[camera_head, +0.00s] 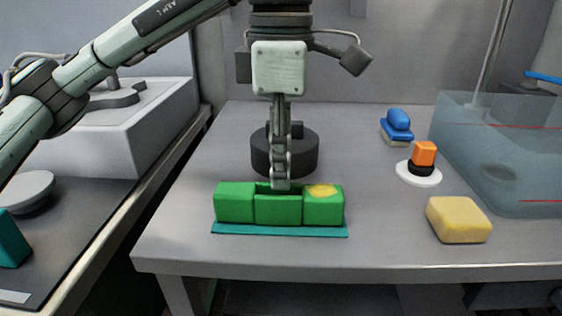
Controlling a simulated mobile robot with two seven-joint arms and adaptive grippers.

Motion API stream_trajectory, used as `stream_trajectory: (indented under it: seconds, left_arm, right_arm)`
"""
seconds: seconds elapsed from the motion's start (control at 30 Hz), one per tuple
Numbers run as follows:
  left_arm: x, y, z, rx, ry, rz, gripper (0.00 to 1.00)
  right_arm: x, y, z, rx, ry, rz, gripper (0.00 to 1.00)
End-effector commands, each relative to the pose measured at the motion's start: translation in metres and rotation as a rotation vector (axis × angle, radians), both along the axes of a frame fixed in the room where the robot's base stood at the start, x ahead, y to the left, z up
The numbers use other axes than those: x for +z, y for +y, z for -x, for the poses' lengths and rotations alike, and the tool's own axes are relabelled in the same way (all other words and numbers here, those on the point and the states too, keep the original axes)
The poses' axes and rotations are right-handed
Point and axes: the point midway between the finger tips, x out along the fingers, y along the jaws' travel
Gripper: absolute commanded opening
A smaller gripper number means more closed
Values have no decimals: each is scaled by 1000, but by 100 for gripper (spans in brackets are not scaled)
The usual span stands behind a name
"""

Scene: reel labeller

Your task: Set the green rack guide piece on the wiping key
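A long green block in three sections (234,203), which looks like the green rack guide piece, lies on or just over a thin teal strip (279,230) near the table's front edge. Its right section has a yellow patch on top. My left gripper (280,186) points straight down, with its fingertips at the top of the block's middle section. The fingers are seen edge-on, one in front of the other, so their gap and any grip are hidden. I cannot tell for sure which thing is the wiping key. My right gripper is not in view.
A dark round base (262,161) stands behind the gripper. A yellow sponge-like block (459,219), an orange-and-black piece on a white disc (423,155) and a blue item (398,121) lie right, beside a clear bluish tank (505,165). The table left of the green block is bare.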

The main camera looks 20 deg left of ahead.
Motion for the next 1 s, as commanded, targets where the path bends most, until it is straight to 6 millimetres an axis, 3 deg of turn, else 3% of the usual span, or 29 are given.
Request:
stream_trajectory:
  seconds: [0.1, 0.47, 0.57, 1.0]
  left_arm:
    - [0, 0, 0, 0, 0, 0, 28]
    - [4, 0, 0, 0, 0, 0, 28]
    - [13, 0, 0, 0, -1, 0, 28]
    - [106, 0, -1, 2, -4, -1, 28]
  right_arm:
    - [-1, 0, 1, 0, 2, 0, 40]
    - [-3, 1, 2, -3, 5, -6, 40]
    - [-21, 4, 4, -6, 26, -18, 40]
    - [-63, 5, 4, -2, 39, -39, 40]
